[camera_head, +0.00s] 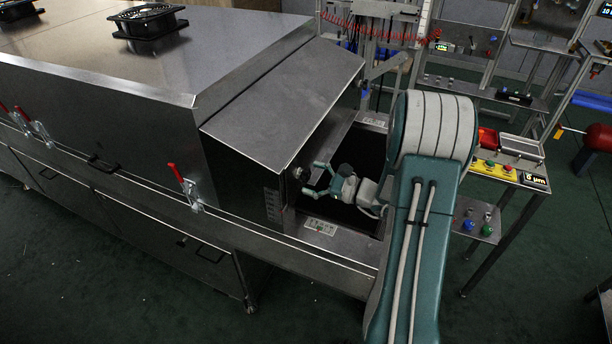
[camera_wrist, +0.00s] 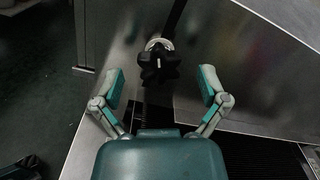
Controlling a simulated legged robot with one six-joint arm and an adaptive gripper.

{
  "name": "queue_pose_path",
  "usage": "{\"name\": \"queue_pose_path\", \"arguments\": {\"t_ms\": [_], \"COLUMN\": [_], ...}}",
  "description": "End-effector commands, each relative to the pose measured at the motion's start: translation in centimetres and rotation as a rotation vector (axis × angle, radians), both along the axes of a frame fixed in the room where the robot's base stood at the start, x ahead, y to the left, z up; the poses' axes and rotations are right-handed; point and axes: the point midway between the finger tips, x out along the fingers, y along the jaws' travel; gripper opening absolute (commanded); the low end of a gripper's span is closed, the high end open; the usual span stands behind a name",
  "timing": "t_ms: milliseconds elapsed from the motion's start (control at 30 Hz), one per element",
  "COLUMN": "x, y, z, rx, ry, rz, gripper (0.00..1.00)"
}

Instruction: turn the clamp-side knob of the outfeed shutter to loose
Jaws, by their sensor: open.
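A black star-shaped knob (camera_wrist: 159,66) with a pale washer behind it sits on the metal face of the outfeed end, in the wrist view. It has a white mark on its front and lies between and slightly beyond my fingertips. My gripper (camera_wrist: 160,88) is open, with one teal-padded finger on each side of the knob, apart from it. In the head view my gripper (camera_head: 308,182) points left at the knob (camera_head: 299,173) beside the outfeed hood (camera_head: 283,95). Which setting the knob is at, I cannot tell.
A slotted scale plate (camera_head: 273,205) is on the hood's side near the knob. A labelled plate (camera_head: 320,227) lies on the ledge below my gripper. Red-handled clamps (camera_head: 184,185) stand along the dryer's side. A side table with yellow button box (camera_head: 494,170) stands at right.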

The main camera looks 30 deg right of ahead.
Motion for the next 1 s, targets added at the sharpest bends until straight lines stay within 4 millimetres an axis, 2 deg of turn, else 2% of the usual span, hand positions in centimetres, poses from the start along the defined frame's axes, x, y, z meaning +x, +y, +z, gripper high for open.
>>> {"name": "queue_pose_path", "arguments": {"t_ms": [300,500,1000], "x": [-5.2,-7.4,-7.9], "y": [-4.3,-6.0,-6.3], "z": [-0.1,-0.1,-0.1], "rx": [0.001,0.000,0.000], "ry": [0.001,0.001,0.001], "rz": [-0.007,-0.004,0.000], "gripper": [0.93,0.93,0.93]}}
